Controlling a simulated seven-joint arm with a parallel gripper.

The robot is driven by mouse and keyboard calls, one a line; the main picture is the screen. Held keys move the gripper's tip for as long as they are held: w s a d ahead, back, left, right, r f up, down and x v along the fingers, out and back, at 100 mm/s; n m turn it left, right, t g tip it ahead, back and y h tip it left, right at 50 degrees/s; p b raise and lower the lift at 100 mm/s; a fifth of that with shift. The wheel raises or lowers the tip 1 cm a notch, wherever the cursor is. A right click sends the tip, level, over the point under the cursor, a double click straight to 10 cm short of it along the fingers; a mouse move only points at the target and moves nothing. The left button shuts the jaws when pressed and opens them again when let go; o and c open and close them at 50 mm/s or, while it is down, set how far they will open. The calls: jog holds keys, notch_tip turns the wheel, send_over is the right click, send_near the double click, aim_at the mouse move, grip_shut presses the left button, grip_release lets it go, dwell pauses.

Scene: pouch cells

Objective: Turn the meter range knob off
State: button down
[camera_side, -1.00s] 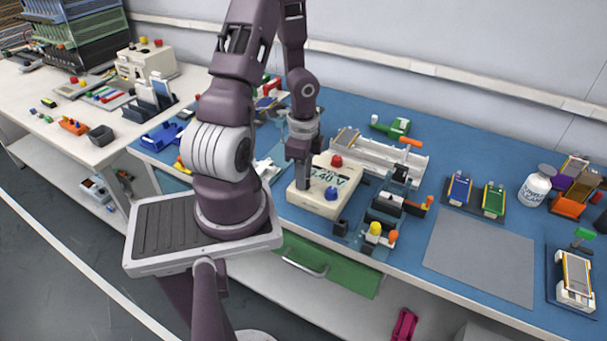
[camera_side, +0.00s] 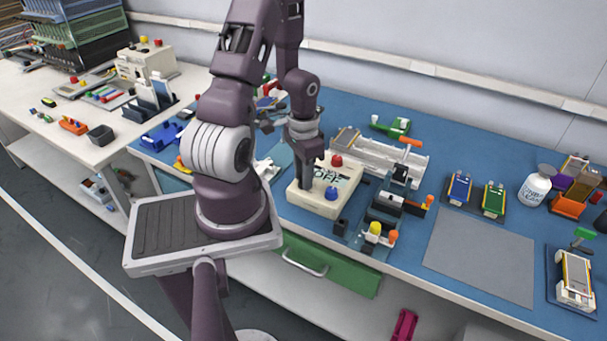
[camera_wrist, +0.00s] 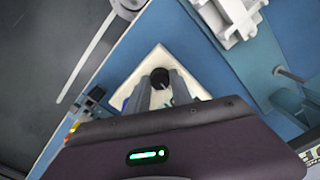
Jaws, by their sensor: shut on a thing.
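The meter (camera_side: 320,204) is a cream box on the blue bench, with a red knob (camera_side: 337,160) and a blue knob (camera_side: 331,193) on top. Its display (camera_side: 330,178) reads "OFF", partly hidden by my gripper. My gripper (camera_side: 307,185) points down over the left part of the meter's top. In the wrist view a black round range knob (camera_wrist: 160,77) sits between the two fingertips (camera_wrist: 160,84), and the gripper is shut on it. The meter's cream top (camera_wrist: 146,68) shows around it. In the side view the range knob is hidden by the fingers.
A clear plate with black clamps and a yellow knob (camera_side: 375,228) stands right of the meter, close by. A white rail fixture (camera_side: 385,158) lies behind it. A grey mat (camera_side: 482,255) at right is bare. A green drawer (camera_side: 325,266) is below the bench edge.

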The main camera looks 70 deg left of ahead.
jog(key=shift+n, duration=0.7)
jog(key=c, duration=1.1)
grip_release()
notch_tip(320, 180, up, 7)
jog(key=shift+r, duration=0.1)
